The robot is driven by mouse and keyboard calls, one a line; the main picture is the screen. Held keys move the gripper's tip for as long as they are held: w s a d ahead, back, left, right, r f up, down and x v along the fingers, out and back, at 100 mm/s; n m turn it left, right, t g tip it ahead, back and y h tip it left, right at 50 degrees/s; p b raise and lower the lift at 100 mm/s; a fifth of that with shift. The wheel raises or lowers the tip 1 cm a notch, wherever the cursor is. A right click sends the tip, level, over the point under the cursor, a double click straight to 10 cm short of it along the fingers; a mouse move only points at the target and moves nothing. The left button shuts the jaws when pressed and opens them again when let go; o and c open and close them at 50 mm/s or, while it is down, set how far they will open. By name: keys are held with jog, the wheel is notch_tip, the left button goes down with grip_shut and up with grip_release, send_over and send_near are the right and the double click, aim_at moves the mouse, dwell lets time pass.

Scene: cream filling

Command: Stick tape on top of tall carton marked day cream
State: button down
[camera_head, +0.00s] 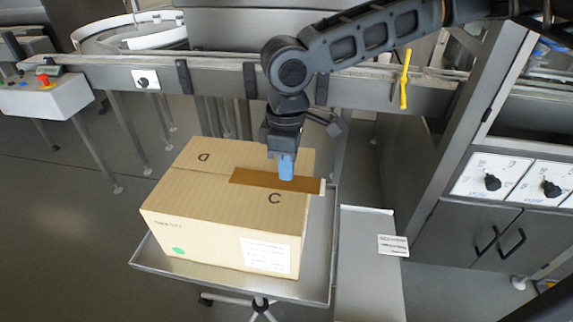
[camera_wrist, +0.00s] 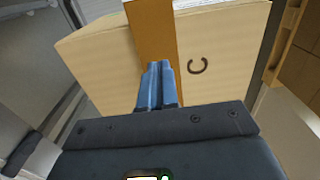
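A large tan carton (camera_head: 205,215) stands upright in the head view, with the letters D and C on its top. Its small print is too blurred to read. A strip of brown tape (camera_head: 250,178) lies along the seam on the top and reaches past the right edge, ending in a pale tip. My gripper (camera_head: 286,176) points down over the tape, its blue fingers close together. In the wrist view the shut fingers (camera_wrist: 156,82) meet the tape (camera_wrist: 152,30) on the carton top (camera_wrist: 100,62). I cannot tell whether they press on it or hover just above.
The carton sits on a metal tray cart (camera_head: 318,270). A steel conveyor rail (camera_head: 215,77) runs behind it, and a yellow handle (camera_head: 405,80) hangs there. A low metal surface (camera_head: 365,275) and cabinets with knobs (camera_head: 493,182) stand at the right. Floor at the left is clear.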

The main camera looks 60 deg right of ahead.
jog(key=shift+f+b, duration=0.35)
jog(key=shift+f, duration=0.4)
dwell(0.6)
notch_tip(320, 180, up, 6)
jog(key=p, duration=0.6)
jog(key=shift+r, duration=0.1)
